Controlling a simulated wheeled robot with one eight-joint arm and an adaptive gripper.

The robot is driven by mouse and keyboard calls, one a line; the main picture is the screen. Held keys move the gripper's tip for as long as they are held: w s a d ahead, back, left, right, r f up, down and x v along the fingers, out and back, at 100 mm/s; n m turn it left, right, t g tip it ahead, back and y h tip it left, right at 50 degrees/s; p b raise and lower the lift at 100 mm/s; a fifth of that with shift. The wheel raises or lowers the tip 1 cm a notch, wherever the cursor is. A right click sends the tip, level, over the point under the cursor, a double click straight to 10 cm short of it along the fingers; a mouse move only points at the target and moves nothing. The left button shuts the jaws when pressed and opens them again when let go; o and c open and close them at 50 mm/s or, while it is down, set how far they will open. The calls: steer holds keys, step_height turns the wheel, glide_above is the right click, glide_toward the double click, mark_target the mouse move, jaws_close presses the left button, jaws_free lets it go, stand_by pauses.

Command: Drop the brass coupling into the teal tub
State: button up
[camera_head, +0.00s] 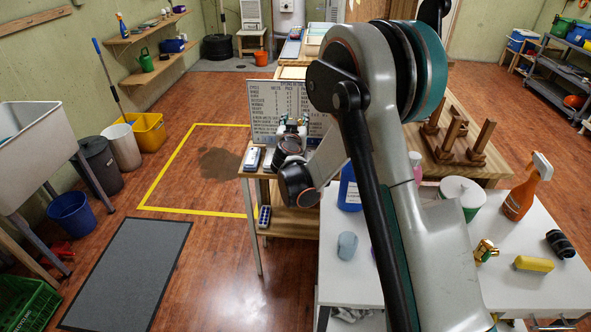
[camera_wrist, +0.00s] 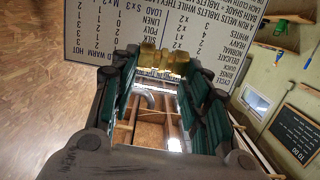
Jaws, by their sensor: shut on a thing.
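My gripper (camera_wrist: 165,82) is shut on a brass coupling (camera_wrist: 163,60), which shows between the fingertips in the wrist view. In the head view my gripper (camera_head: 292,124) is raised in front of a printed sign, above a small wooden table; the coupling is too small there to make out well. Another brass fitting (camera_head: 486,250) lies on the white table at the right. I cannot make out a teal tub in either view; my arm hides part of the tables.
The white table (camera_head: 545,287) also holds a pale blue cup (camera_head: 347,245), an orange spray bottle (camera_head: 527,187), a yellow block (camera_head: 533,264) and a black cylinder (camera_head: 560,244). The sign (camera_head: 264,103) stands close behind my gripper.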

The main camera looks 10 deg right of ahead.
step_height(320, 180, down, 17)
steer(key=b, duration=0.5)
steer(key=shift+f+b, duration=0.15)
steer(key=shift+b, duration=0.25)
steer(key=o, duration=1.1)
steer(key=shift+f, duration=0.1)
